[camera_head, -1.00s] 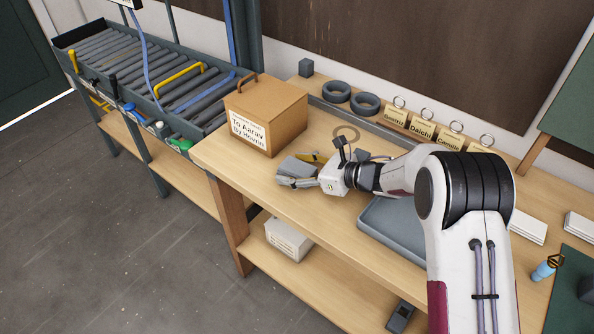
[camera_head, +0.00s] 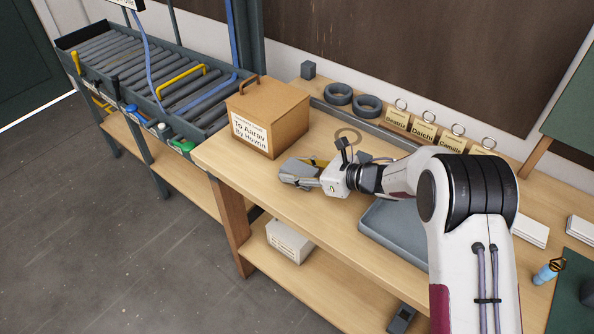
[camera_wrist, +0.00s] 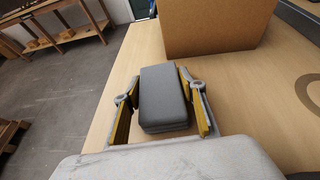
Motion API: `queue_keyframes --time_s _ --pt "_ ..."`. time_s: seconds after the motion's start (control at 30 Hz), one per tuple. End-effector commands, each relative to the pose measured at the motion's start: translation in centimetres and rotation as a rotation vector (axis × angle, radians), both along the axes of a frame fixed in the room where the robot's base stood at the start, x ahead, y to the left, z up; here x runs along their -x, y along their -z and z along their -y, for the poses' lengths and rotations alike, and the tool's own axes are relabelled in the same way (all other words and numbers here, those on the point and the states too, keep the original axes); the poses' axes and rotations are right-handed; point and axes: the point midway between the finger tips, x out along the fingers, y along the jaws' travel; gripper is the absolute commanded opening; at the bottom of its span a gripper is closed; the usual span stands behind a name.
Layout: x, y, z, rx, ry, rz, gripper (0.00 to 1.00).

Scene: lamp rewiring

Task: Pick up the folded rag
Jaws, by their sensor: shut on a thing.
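The folded rag is a grey, layered block (camera_wrist: 162,96). In the wrist view it lies lengthwise between the two yellow-lined fingers of my gripper (camera_wrist: 160,112). In the head view the rag (camera_head: 296,170) is at the left end of my gripper (camera_head: 310,174), above the wooden table (camera_head: 262,182) near the cardboard box. My gripper is shut on the rag. The head view shows only part of the rag, as the fingers cover some of it. I cannot tell how far it is off the table.
A cardboard box (camera_head: 268,122) with a label stands just beyond the rag. A grey tray (camera_head: 385,238) lies to the right, under my arm. Black rings (camera_head: 352,98) and name tags (camera_head: 424,130) line the back edge. A roller conveyor (camera_head: 150,80) is at left.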

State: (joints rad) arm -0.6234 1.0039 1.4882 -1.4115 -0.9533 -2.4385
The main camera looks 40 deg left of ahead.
Motion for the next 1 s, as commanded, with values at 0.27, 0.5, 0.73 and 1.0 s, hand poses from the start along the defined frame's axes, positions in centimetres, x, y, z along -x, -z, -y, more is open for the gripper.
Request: queue_keyframes --time_s 0.27,0.5,0.73,1.0 --pt "0.0 -2.4 0.0 -0.002 0.0 0.002 0.2" --pt "0.0 -5.8 0.0 -0.002 0.0 0.003 0.2" --pt "0.0 -8.6 0.0 -0.001 0.0 0.003 0.2" --pt "0.0 -9.8 0.0 0.0 0.001 0.0 0.2"
